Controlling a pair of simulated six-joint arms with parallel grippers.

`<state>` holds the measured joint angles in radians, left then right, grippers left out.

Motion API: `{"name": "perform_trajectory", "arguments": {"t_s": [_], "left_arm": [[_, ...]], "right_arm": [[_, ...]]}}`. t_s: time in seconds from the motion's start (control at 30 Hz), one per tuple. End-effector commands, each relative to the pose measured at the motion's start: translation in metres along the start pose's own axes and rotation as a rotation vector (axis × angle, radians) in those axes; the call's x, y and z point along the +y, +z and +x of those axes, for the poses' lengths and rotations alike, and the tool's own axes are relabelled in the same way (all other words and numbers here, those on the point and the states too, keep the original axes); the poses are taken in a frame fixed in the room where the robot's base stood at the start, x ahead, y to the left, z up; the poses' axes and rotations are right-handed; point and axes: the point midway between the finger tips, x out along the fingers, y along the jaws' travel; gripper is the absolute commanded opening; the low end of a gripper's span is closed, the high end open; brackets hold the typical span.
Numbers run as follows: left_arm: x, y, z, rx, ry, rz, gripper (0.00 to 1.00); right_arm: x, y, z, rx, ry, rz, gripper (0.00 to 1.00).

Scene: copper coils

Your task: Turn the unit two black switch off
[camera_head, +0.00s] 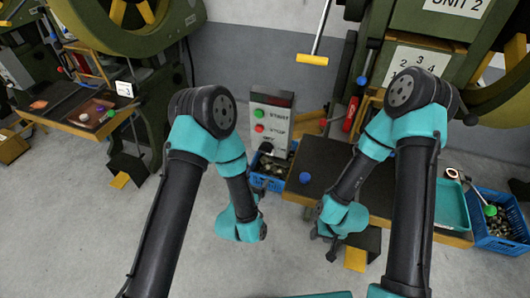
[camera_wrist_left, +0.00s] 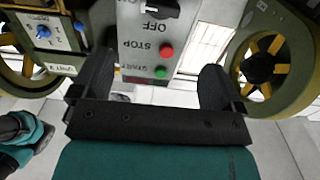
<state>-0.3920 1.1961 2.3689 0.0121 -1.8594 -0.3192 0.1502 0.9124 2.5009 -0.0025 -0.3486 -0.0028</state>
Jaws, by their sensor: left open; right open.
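The grey control box (camera_head: 281,105) stands upright near the middle of the head view, with a green START button (camera_head: 260,113) and a red STOP button (camera_head: 259,128). In the left wrist view the box (camera_wrist_left: 187,38) appears upside down, and its black switch (camera_wrist_left: 150,8) beside the OFF label is cut by the top edge. My left gripper (camera_wrist_left: 155,85) is open and empty, its fingers either side of the box's image, apart from the switch. It hangs low in front of the box in the head view. My right gripper (camera_head: 328,238) is open, right of it.
A green machine (camera_head: 440,22) marked UNIT 2 stands at upper right. A dark-topped bench (camera_head: 325,165) is right of the box. Blue crates (camera_head: 270,181) (camera_head: 497,222) hold small parts. Open floor lies at left.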

Motion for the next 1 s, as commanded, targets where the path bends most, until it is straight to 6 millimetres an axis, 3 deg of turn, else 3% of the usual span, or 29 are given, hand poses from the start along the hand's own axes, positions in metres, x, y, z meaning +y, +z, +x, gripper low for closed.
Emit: {"name": "perform_trajectory", "arguments": {"t_s": [0.7,1.0], "left_arm": [[0.000,0.000,0.120,0.002,-0.001,0.000,0.93],[0.000,0.000,0.140,0.000,0.000,0.000,0.93]], "right_arm": [[0.000,0.000,0.000,0.000,0.000,0.000,0.43],[0.000,0.000,0.000,0.000,0.000,0.000,0.43]]}}
